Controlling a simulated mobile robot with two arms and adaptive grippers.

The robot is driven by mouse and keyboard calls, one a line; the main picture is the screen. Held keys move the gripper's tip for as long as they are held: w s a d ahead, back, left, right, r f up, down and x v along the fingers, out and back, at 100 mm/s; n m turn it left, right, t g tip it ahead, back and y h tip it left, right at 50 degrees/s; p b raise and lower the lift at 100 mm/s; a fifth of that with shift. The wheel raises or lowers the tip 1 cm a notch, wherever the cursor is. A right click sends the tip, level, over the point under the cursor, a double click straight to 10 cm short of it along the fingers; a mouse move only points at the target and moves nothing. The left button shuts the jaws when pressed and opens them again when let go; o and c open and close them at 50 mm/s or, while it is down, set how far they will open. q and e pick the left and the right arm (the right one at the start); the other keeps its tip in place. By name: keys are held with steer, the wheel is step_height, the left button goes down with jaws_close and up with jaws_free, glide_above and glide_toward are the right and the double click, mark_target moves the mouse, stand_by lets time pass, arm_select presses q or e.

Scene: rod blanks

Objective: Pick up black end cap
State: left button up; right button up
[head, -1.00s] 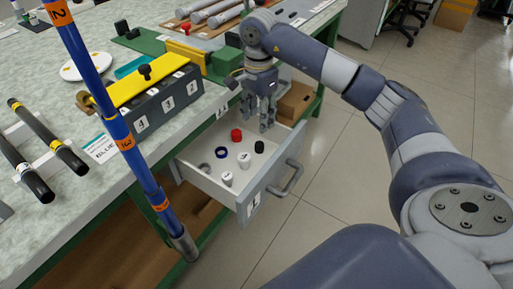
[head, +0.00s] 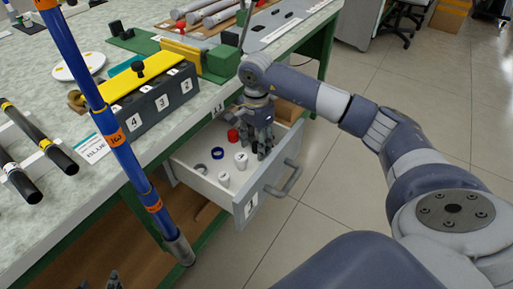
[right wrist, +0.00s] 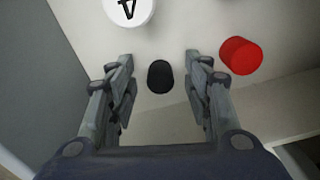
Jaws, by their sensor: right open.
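The black end cap (right wrist: 160,76) lies on the drawer floor between the open fingers of my right gripper (right wrist: 160,85) in the right wrist view, touching neither finger as far as I can see. In the head view the right gripper (head: 259,150) points down inside the open drawer (head: 197,179), and its fingers mostly hide the black cap. A small gripper-like part shows at the bottom left edge of the head view; I take it for my left gripper (head: 106,283), and its jaw state is unclear.
A red cap (head: 233,135), a blue ring (head: 217,153), a grey ring (head: 201,169) and white caps (head: 241,161) share the drawer. A blue pole (head: 125,150) with orange labels stands before the bench. The numbered dark block (head: 150,105) sits on the bench.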

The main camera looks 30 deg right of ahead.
steer(key=shift+f, duration=0.2)
steer(key=shift+c, duration=0.5)
steer(key=c, duration=0.7)
steer(key=shift+r, duration=0.1)
